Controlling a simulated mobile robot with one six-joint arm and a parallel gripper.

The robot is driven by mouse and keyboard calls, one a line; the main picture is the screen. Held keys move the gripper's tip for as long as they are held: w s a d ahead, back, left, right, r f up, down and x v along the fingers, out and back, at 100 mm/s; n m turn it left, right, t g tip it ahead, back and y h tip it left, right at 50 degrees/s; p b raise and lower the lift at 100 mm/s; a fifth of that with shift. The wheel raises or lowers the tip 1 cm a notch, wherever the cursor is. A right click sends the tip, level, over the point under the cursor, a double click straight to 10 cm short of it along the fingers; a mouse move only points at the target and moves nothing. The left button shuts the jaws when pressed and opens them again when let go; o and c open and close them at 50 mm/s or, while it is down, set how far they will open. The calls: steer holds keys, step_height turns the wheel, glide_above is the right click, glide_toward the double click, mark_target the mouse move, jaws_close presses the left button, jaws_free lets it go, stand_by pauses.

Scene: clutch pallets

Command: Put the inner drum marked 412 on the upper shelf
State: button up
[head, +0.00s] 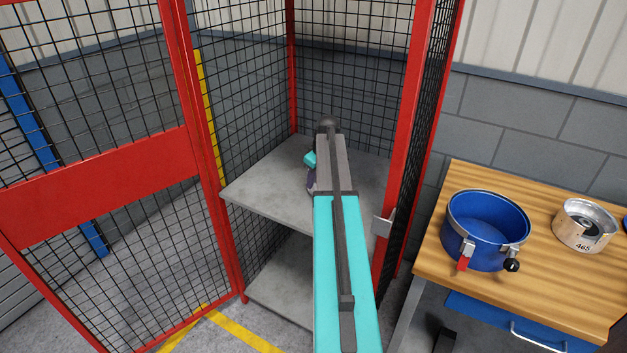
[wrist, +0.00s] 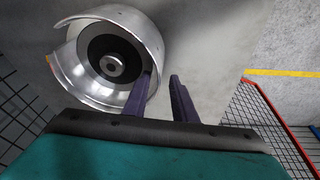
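A silver drum (wrist: 68,75) with a dark ring and central hub sits on a grey surface in the wrist view. No number on it can be read from here. My gripper (wrist: 162,77) is at its lower right rim, with fingers apart. The left finger overlaps the rim and the right finger is outside it; I see no firm grip. In the head view my arm reaches into a red-framed mesh cage over the upper shelf (head: 262,190). The arm hides the drum there and most of the gripper.
A lower shelf (head: 272,290) lies below. The cage door (head: 100,190) stands open at left; a red post (head: 405,130) is close right of my arm. A wooden bench (head: 440,255) holds a blue clamped drum (head: 485,245) and a silver drum marked 465 (head: 582,239).

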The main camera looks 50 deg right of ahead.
steer(key=shift+r, duration=0.15)
steer(key=b+v, duration=0.2)
steer(key=v, duration=0.9)
steer(key=shift+r+b, duration=0.35)
steer(key=shift+b, duration=0.05)
steer(key=shift+s, duration=0.1)
stand_by(0.7)
steer(key=w+a+f+g, duration=0.1)
steer(key=w+a+f, duration=0.2)
steer(key=a+f, duration=0.65)
steer(key=w+a+f, duration=0.4)
steer(key=a+f, duration=0.3)
steer(key=a, duration=0.6)
steer(key=s+a+f+g, duration=0.1)
steer(key=s+a+f, duration=0.4)
steer(key=a, duration=0.6)
steer(key=s+a+f, duration=0.2)
steer(key=a+f, duration=0.5)
steer(key=a, duration=0.3)
steer(key=s+a+f+g, duration=0.1)
steer(key=s+a+f, duration=0.4)
steer(key=a, duration=0.6)
steer(key=s+f+g, duration=0.3)
steer(key=s+f, duration=0.6)
steer(key=s, duration=0.3)
steer(key=s+f+g, duration=0.3)
steer(key=s+f, duration=0.7)
steer(key=s, duration=0.3)
steer(key=shift+f+m, duration=0.2)
steer(key=shift+m, duration=0.1)
